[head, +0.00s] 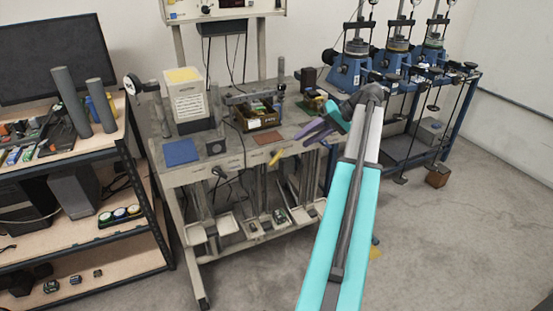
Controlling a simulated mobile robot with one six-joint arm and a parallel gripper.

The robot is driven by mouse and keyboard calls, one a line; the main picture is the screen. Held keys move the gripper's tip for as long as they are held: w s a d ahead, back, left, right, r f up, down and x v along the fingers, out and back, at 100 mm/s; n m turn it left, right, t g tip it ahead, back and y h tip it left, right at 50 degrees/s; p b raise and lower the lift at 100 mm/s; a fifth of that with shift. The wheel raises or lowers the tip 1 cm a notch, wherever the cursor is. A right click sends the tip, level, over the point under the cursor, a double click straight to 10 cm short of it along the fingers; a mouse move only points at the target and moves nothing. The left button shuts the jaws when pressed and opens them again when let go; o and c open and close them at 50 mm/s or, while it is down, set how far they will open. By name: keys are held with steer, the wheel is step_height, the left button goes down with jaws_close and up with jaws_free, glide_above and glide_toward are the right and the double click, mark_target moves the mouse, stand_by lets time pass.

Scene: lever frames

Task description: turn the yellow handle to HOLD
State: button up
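A small yellow handle-like piece (275,157) shows at the front edge of the grey workbench (205,172), slightly tilted. No HOLD marking can be read at this size. My gripper (305,139), with dark purple fingers, is at the end of my teal arm, to the right of and a little above the yellow piece in the picture. Its fingers look apart with nothing between them. It does not touch the yellow piece in this view; the depth between them is hard to judge.
The bench carries a white box with a yellow top (188,100), a blue pad (181,152) and a parts bin (262,122). A shelf with a monitor (55,60) stands left. Blue machines (350,72) stand right. The concrete floor (450,240) at right is mostly clear.

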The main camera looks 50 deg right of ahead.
mark_target(282, 154)
steer(key=shift+f, duration=0.1)
steer(key=p+x, duration=0.1)
steer(key=x, duration=1.2)
steer(key=shift+w+a+f+p, duration=0.15)
steer(key=shift+w+f+p, duration=0.05)
steer(key=shift+p, duration=0.2)
jaws_close()
steer(key=shift+a, duration=0.1)
